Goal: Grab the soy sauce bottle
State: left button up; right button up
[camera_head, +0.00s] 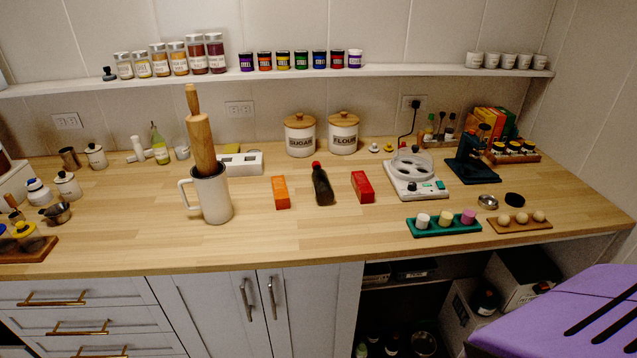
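A dark bottle with a red cap, which looks like the soy sauce bottle (322,188), stands upright on the wooden counter (300,236) near the middle of the head view. An orange box (280,192) is to its left and a red box (362,186) to its right, both apart from it. Neither of my grippers shows in the head view. Nothing is touching the bottle.
A white pitcher (212,200) holding a rolling pin stands at the left. Sugar (300,138) and flour (343,136) canisters stand behind. A white appliance (415,178) is at right. The counter in front of the bottle is clear. A purple object (570,310) fills the lower right corner.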

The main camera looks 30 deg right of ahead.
aim_at(324, 193)
jog(key=z, duration=1.05)
